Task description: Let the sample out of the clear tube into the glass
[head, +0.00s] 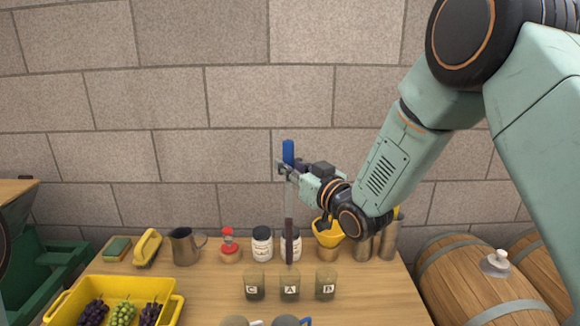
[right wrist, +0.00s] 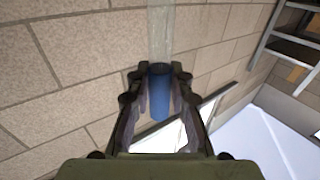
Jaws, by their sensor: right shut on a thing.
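My right gripper (head: 288,168) is shut on the clear tube (head: 289,200) near its blue top (head: 288,151). The tube hangs upright, with dark red liquid in its lower part. Its lower end is at the rim of the glass marked A (head: 290,287); I cannot tell whether it is inside. Glass C (head: 254,284) stands to its left and glass D (head: 326,284) to its right. In the right wrist view the blue top (right wrist: 159,92) is between the fingers (right wrist: 158,105), with the clear tube (right wrist: 161,35) beyond. My left gripper is not in view.
A yellow crate (head: 176,305) of grapes is at front left. A sponge (head: 117,247), brush (head: 147,247), metal jug (head: 184,247), red-topped bottle (head: 229,245), white-labelled jars (head: 262,244) and yellow funnel (head: 328,234) line the table's back. Barrels (head: 462,270) stand at right.

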